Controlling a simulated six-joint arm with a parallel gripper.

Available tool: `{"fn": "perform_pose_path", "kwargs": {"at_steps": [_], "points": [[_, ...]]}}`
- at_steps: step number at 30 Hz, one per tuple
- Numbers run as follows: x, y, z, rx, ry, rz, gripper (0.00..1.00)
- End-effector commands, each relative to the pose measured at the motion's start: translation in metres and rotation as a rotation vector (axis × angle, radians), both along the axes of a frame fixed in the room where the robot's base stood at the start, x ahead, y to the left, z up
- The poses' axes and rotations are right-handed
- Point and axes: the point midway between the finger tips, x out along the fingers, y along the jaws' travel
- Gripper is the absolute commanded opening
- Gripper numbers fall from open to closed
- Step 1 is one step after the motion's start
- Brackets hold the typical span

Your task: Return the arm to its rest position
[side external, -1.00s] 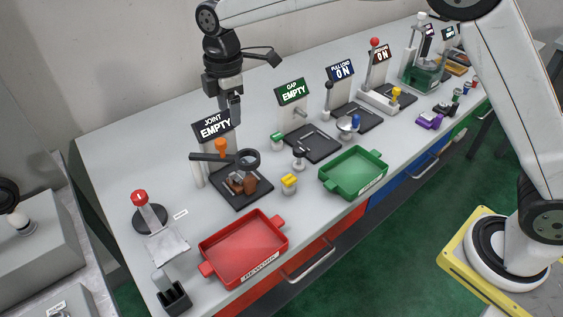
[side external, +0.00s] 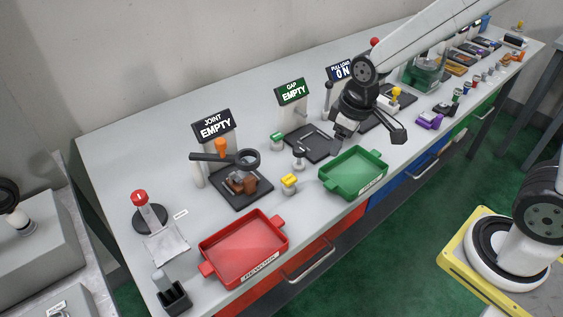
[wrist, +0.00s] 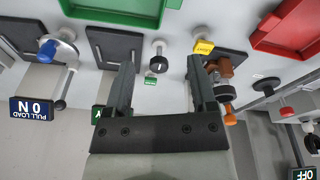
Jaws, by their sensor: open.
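My gripper (side external: 340,136) hangs above the bench, just behind the green tray in the side view, beside the PULL LOAD station. In the wrist view its two fingers (wrist: 160,66) stand apart with nothing gripped between them. A small knobbed piece (wrist: 158,60) shows in the gap, on the bench below. My arm reaches in from the upper right, and its links hide part of the PULL LOAD and farther stations.
The bench's back left is clear.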

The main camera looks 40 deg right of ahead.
Motion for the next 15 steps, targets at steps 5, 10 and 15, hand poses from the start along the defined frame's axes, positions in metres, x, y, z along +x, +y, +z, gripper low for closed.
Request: {"fn": "perform_pose_path", "kwargs": {"at_steps": [5,10,15], "points": [[-0.04,-0.018,-0.013,0.028,-0.024,-0.18,0.73],[-0.063,-0.026,-0.02,0.046,-0.04,-0.285,0.73],[-0.071,-0.029,-0.023,0.053,-0.044,-0.319,0.73]]}}
